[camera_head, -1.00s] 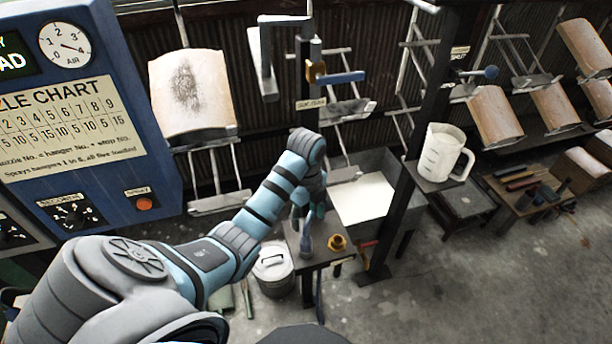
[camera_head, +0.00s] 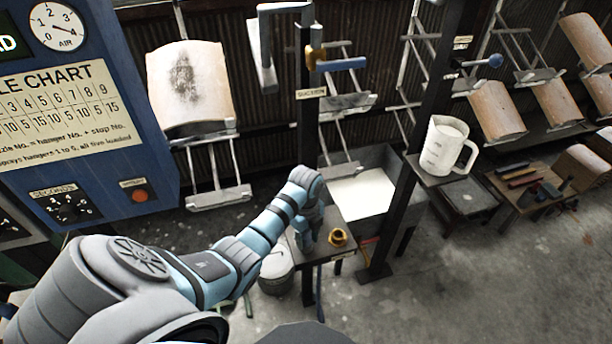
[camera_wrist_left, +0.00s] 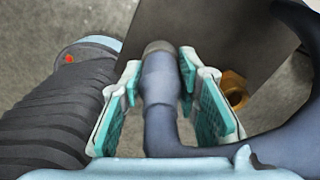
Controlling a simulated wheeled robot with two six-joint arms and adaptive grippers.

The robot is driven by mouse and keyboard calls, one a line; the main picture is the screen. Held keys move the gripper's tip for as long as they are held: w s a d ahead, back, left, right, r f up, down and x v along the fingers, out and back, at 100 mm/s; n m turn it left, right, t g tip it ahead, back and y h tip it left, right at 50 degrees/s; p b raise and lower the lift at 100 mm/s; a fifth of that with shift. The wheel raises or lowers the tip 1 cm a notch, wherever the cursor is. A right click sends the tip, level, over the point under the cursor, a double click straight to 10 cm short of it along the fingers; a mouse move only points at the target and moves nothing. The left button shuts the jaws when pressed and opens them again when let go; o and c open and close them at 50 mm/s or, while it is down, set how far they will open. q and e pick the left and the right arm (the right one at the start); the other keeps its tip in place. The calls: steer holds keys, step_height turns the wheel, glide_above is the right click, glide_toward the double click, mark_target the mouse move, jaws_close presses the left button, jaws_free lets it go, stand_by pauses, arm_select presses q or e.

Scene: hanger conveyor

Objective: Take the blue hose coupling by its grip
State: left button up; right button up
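The blue hose coupling (camera_wrist_left: 160,82) stands between the fingers of my left gripper (camera_wrist_left: 160,95) in the left wrist view. Its grey end points to the top of the picture. A dark blue hose (camera_wrist_left: 285,135) curves away to the right from its lower end. The teal finger pads lie on either side of the coupling, close to it; I cannot tell whether they touch it. In the head view my left gripper (camera_head: 306,240) is low over a small dark stand (camera_head: 334,214) and hides the coupling. My right gripper is in neither view.
A brass fitting (camera_head: 338,237) sits on the stand, right of the gripper. A dark post (camera_head: 395,230) and a shelf with a white jug (camera_head: 447,146) stand to the right. A blue control panel (camera_head: 75,120) is at the left.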

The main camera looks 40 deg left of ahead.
arm_select(q)
steer(key=c, duration=0.4)
steer(key=shift+r, duration=0.1)
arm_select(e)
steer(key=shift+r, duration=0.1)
